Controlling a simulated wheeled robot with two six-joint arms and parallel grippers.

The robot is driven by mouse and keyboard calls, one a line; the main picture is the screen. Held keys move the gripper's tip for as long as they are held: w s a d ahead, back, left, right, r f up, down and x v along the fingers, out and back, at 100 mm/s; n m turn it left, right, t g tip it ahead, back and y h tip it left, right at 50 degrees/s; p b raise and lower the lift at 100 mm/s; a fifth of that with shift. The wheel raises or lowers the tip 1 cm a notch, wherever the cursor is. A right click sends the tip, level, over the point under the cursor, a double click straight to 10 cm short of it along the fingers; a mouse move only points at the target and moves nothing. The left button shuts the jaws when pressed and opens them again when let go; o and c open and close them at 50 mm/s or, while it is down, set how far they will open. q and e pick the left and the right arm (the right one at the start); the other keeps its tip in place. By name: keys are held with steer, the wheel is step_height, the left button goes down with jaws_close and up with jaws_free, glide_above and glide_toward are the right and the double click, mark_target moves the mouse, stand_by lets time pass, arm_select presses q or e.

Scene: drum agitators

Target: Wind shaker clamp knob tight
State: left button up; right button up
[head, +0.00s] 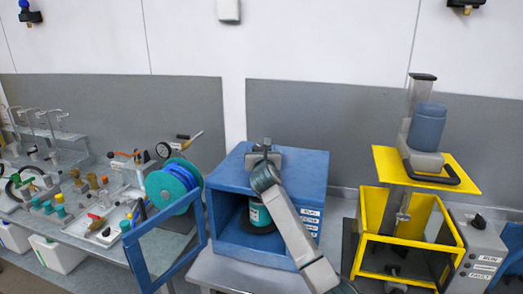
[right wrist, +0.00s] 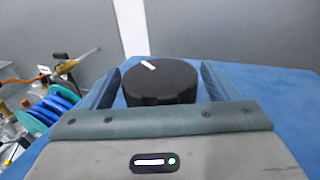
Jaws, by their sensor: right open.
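The shaker is a blue cabinet (head: 226,205) with its framed door swung open to the left. A teal can (head: 260,214) sits inside, partly hidden by my right arm. The black clamp knob (right wrist: 160,84) is on the blue top, with a white mark at its upper left edge. My right gripper (head: 264,153) is over the cabinet top and largely hides the knob in the head view. In the right wrist view its fingers (right wrist: 160,88) stand open on either side of the knob, with narrow gaps showing. My left gripper is not in view.
A yellow mixer frame (head: 368,220) with a blue-grey motor (head: 427,127) stands to the right, beside a grey control box (head: 477,250). A teal hose reel (head: 172,188) and a bench of small fittings lie to the left. The wall is behind the cabinet.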

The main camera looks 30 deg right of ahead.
steer(key=c, duration=1)
steer(key=shift+o, duration=0.2)
steer(key=m+g+h+b, duration=0.1)
steer(key=b, duration=0.1)
steer(key=m+g+h+b, duration=0.1)
steer(key=h+b, duration=0.1)
steer(key=m+g+h+b, duration=0.1)
steer(key=m+g+b, duration=0.1)
steer(key=b, duration=0.1)
steer(key=shift+f+h, duration=0.25)
steer(key=shift+h, duration=0.15)
steer(key=shift+d+r+m+g+h+b, duration=0.1)
steer(key=shift+r+m+g+h+b, duration=0.15)
steer(key=shift+g+b, duration=0.2)
steer(key=shift+s, duration=0.1)
steer(key=o, duration=1)
steer(key=shift+c, duration=0.2)
